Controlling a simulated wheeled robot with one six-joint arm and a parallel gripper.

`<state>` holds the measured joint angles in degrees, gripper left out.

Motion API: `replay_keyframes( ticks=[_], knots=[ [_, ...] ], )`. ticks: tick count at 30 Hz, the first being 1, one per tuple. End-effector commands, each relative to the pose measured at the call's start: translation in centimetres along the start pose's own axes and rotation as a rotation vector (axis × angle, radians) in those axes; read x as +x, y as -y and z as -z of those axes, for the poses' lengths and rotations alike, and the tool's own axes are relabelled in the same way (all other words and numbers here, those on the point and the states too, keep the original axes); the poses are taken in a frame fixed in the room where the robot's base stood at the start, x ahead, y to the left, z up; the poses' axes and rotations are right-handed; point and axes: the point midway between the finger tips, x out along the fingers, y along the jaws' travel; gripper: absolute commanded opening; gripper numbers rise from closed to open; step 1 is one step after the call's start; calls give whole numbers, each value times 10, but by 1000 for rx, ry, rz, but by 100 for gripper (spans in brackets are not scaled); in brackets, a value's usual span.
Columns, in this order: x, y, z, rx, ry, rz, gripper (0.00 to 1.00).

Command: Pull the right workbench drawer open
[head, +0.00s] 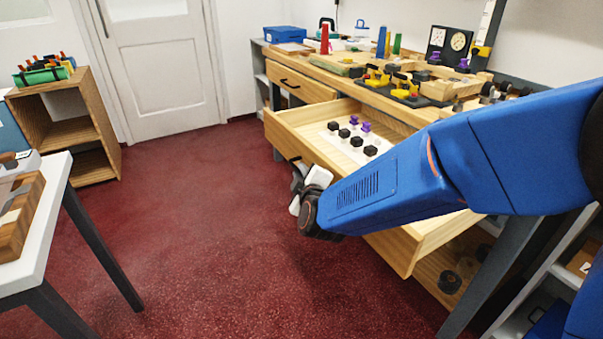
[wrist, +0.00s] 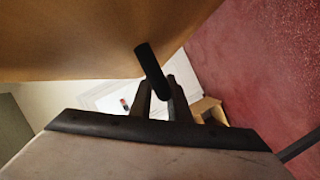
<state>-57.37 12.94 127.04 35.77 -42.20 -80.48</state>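The right workbench drawer (head: 283,130) stands far out from the pale wooden workbench. Its floor holds several small black and purple knobs on a white sheet. My gripper (head: 300,178) is at the outer face of the drawer front in the head view; my blue arm crosses over the drawer and hides part of it. In the wrist view the dark bar handle (wrist: 150,66) passes between the two fingertips of my gripper (wrist: 160,88), which look closed around it. The wooden drawer front (wrist: 80,40) fills the upper left there. The handle is mostly hidden in the head view.
The left drawer (head: 312,90) has a dark handle and looks shut. Clamps and tools crowd the bench top. A white table (head: 50,190) stands at left, with a wooden shelf unit (head: 84,108) behind. The red floor (head: 200,230) between is clear.

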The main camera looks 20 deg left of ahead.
Motion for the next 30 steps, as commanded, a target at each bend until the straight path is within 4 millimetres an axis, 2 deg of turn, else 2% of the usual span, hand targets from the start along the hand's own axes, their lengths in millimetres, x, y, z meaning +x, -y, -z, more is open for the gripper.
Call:
replay_keyframes(
  ticks=[10,14,20,30],
  knots=[
    [0,0,0,0,-1,-1,29],
    [-7,0,1,0,-1,-1,29],
    [-37,-1,2,0,-3,-1,29],
    [-99,-1,2,2,-3,-1,29]
  ],
)
